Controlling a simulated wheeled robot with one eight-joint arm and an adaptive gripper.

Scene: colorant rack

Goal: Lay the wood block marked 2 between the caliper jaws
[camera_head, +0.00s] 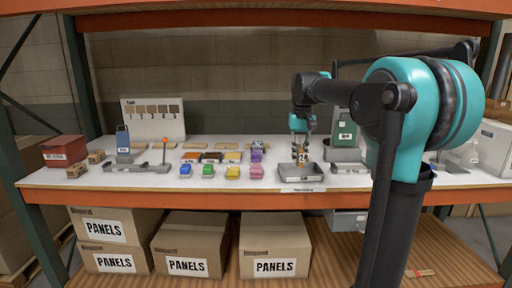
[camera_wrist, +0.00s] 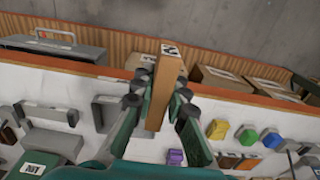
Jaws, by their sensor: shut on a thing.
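The grey tray (camera_head: 302,179) stands at the front edge. A sample board (camera_head: 153,112) stands behind, a red box (camera_head: 64,152) far left. Bare white shelf shows between items.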

